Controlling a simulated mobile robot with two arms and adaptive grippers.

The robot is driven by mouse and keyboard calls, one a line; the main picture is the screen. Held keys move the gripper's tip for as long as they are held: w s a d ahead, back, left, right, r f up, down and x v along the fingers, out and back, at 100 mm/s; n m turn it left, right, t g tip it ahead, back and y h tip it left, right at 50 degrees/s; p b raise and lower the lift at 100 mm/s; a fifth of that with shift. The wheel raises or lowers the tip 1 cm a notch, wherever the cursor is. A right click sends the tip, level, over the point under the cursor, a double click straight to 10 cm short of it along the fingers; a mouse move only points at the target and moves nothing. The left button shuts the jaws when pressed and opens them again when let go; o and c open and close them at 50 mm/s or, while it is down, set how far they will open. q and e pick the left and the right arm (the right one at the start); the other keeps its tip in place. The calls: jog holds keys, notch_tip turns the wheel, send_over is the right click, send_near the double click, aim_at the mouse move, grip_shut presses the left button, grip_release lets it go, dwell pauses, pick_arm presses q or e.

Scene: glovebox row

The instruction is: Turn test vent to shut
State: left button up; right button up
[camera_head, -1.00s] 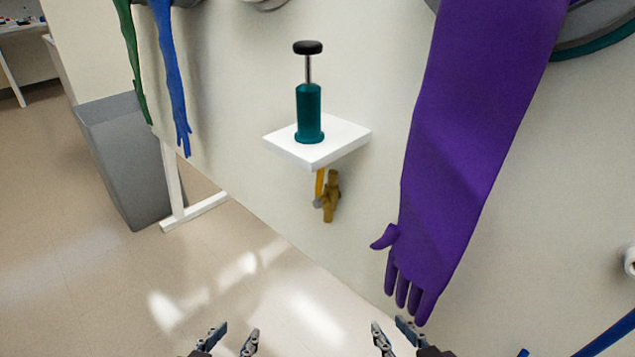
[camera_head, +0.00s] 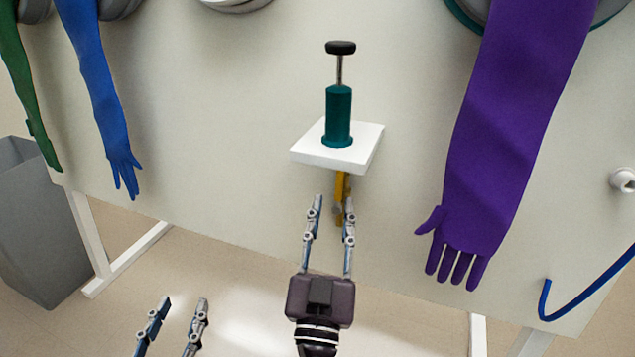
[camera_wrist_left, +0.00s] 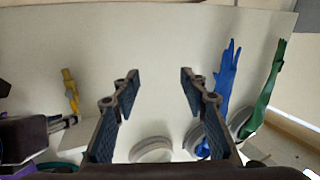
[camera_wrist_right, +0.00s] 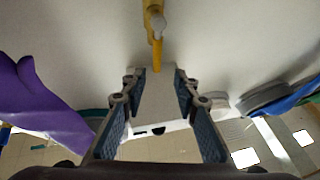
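The test vent is a small brass valve with a yellow lever (camera_head: 341,185) below a white shelf on the wall. The lever points up toward the shelf; one finger partly hides the body. In the right wrist view the valve body (camera_wrist_right: 154,18) is at the top, with the lever hanging toward the gap between the fingers. My right gripper (camera_head: 333,205) is open just in front of the valve; contact cannot be told. My left gripper (camera_head: 183,305) is open and empty, low at the left. The valve also shows in the left wrist view (camera_wrist_left: 70,90).
The white shelf (camera_head: 308,150) holds a teal cylinder (camera_head: 339,115) with a black knob, just above the valve. A purple glove (camera_head: 490,170) hangs to the right. Blue (camera_head: 92,75) and green (camera_head: 22,85) gloves hang left, near a grey bin (camera_head: 35,220).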

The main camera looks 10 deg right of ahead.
aim_at(339, 183)
jog(key=shift+g+h, duration=0.3)
jog(key=x, duration=0.2)
jog(key=b+x, duration=0.1)
jog(key=x, duration=0.3)
jog(key=shift+w+d+f, duration=0.2)
jog(key=shift+w+d, duration=0.1)
jog(key=shift+w, duration=0.1)
pick_arm(q)
notch_tip(339, 183, up, 7)
jog(key=t+h, duration=0.1)
jog(key=t, duration=0.2)
jog(key=shift+s+d+r+t, duration=0.15)
jog(key=shift+d+r+t, duration=0.05)
jog(key=shift+d+t, duration=0.2)
pick_arm(e)
jog(key=shift+w+d+r, duration=0.2)
jog(key=shift+w, duration=0.2)
grip_shut()
